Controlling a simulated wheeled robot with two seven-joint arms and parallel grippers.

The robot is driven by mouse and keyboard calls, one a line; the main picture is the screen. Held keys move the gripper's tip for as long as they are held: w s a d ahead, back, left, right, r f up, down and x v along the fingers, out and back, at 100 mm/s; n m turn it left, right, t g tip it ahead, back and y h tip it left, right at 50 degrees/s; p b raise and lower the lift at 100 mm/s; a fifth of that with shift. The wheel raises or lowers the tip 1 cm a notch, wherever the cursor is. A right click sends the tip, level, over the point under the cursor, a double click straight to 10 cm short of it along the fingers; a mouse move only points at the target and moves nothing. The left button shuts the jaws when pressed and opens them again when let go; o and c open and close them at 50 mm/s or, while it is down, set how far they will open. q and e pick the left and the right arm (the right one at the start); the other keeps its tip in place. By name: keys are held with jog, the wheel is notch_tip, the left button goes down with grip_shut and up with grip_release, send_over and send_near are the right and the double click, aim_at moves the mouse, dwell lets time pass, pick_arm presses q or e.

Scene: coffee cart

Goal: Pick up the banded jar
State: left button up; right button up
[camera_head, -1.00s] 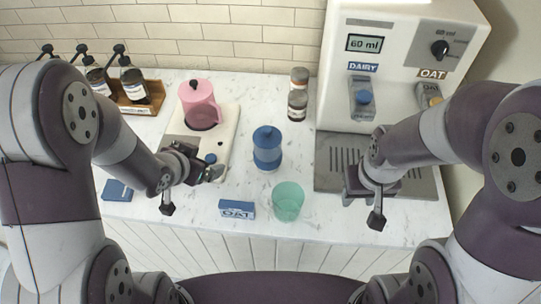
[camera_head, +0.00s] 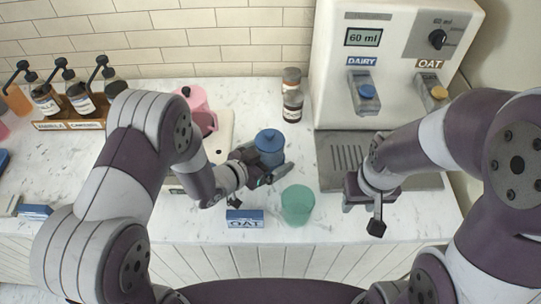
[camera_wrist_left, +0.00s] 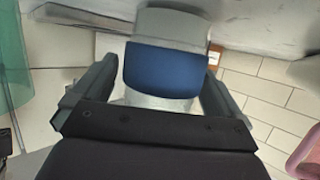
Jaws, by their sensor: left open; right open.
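The banded jar (camera_head: 270,142) is a blue lidded jar standing upright on the marble counter, left of the dispenser. My left gripper (camera_head: 266,166) is at its near side, low on its body, and hides its lower part in the head view. In the left wrist view the jar's blue part (camera_wrist_left: 162,72) lies between the two open fingers of my left gripper (camera_wrist_left: 160,85). I cannot tell whether either finger touches it. My right gripper (camera_head: 371,194) is open and empty in front of the dispenser's drip tray.
A green cup (camera_head: 297,206) stands close to the right of my left gripper, with an OAT box (camera_head: 245,219) in front. A pink pitcher (camera_head: 199,112) is behind left. A brown bottle (camera_head: 292,100) stands behind the jar. The dispenser (camera_head: 395,60) is right.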

pick_arm(q)
jog(key=shift+w+d+f, duration=0.1)
jog(key=shift+w+f, duration=0.05)
jog(key=shift+w, duration=0.1)
jog(key=shift+s, duration=0.1)
jog(key=c, duration=1.4)
